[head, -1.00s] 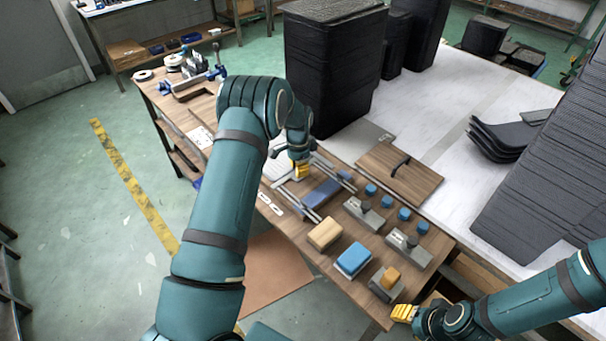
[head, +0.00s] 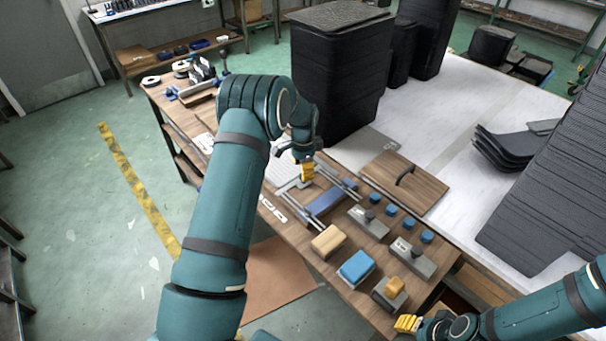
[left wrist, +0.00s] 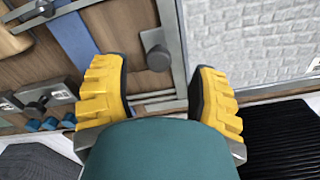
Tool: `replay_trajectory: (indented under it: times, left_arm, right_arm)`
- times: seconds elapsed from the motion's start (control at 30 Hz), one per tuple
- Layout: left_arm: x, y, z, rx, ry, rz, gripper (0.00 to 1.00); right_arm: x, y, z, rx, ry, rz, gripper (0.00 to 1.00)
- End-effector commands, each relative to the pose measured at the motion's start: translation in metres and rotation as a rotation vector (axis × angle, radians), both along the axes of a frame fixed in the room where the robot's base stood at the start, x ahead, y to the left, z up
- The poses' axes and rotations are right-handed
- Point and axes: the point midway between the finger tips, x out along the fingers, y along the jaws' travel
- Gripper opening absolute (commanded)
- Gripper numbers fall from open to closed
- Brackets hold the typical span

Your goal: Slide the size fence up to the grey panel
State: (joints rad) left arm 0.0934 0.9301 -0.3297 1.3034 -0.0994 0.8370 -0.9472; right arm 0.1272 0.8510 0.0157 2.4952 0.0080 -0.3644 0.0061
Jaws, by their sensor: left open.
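My left gripper (head: 307,172) is over the metal rail frame on the bench, its yellow fingers pointing down. In the left wrist view its fingers (left wrist: 160,92) are spread, with nothing held between them. A grey crossbar with a round knob (left wrist: 156,52), which looks like the size fence, lies just beyond the fingertips. A pale grey textured panel (left wrist: 255,40) lies right beside the bar; I cannot tell whether they touch. A blue strip (head: 326,202) spans the rails on the other side. My right gripper (head: 408,323) is low at the bench's front corner; its opening is unclear.
A wooden board with a dark handle (head: 404,183) lies right of the frame. A tall black stack (head: 340,85) rises behind the gripper.

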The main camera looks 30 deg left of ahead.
Motion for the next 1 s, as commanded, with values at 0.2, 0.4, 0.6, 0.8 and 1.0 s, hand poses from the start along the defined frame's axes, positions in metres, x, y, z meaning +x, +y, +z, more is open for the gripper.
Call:
replay_trajectory:
  times: [0.2,0.4,0.6,0.8,1.0]
  left_arm:
    - [0.001,0.000,0.048,0.000,-0.004,0.001,0.59]
    - [0.001,0.000,0.077,0.000,-0.003,0.000,0.59]
    - [0.000,0.000,0.087,0.001,-0.001,0.000,0.59]
    - [0.000,0.000,0.088,0.001,-0.001,0.000,0.59]
    - [0.000,0.000,0.088,0.001,-0.001,0.000,0.59]
  right_arm:
    - [0.000,0.000,0.000,0.000,0.000,0.000,0.47]
    - [0.000,0.000,0.000,0.000,0.000,0.000,0.47]
    - [0.000,0.000,0.000,0.000,0.000,0.000,0.47]
    - [0.000,0.000,0.000,0.000,0.000,0.000,0.47]
    - [0.000,0.000,0.000,0.000,0.001,0.000,0.47]
